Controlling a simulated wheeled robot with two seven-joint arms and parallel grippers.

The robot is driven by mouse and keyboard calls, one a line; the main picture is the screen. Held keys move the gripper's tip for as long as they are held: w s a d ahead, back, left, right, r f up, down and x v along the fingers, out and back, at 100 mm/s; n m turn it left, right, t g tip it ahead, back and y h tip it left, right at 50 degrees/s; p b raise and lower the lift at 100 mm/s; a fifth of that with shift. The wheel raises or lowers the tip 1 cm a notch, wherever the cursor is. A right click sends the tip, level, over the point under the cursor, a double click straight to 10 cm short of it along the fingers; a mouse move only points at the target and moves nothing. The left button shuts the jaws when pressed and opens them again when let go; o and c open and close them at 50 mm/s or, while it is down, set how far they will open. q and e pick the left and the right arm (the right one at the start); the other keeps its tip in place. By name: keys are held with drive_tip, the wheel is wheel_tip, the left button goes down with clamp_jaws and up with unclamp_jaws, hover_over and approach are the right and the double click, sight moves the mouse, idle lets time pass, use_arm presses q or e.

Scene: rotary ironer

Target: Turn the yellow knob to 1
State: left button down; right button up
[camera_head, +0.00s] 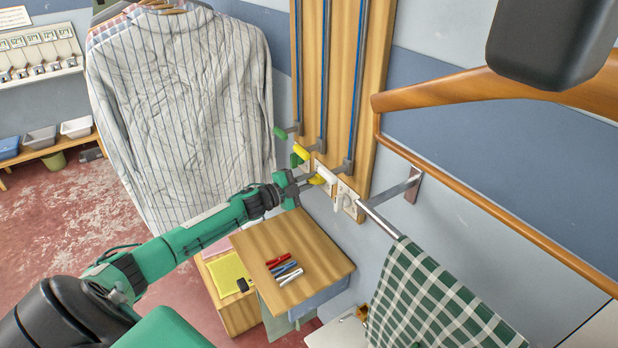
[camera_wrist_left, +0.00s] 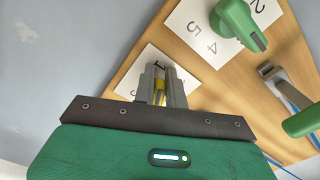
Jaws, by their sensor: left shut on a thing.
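The yellow knob (camera_head: 318,180) sits low on the wooden wall board, beside a green knob (camera_head: 296,160) and a white knob (camera_head: 340,201). My left gripper (camera_head: 312,181) is at the yellow knob. In the left wrist view the two grey fingers (camera_wrist_left: 163,80) are shut on the yellow knob (camera_wrist_left: 160,92), one finger on each side. A white number card (camera_wrist_left: 136,78) lies behind it, partly covered by the fingers. A digit like 1 shows just beyond the fingertips. The knob's exact pointing direction is hard to tell. My right gripper is not seen.
Sliders with green and yellow handles (camera_head: 302,152) are just above the knobs. A metal rail (camera_head: 388,193) with a checked green cloth (camera_head: 436,300) is to the right. A striped shirt (camera_head: 180,110) hangs left. A small wooden table (camera_head: 310,250) with pens stands below.

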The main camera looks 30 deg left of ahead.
use_arm(q)
drive_tip(key=shift+f+n, duration=0.15)
drive_tip(key=shift+n, duration=0.15)
drive_tip(key=c, duration=1.4)
unclamp_jaws()
drive_tip(key=shift+c, duration=0.2)
drive_tip(key=shift+s, duration=0.1)
drive_tip(key=b+v, duration=0.4)
drive_tip(key=v, duration=0.9)
drive_tip(key=shift+s+a, duration=0.2)
drive_tip(key=shift+s, duration=0.1)
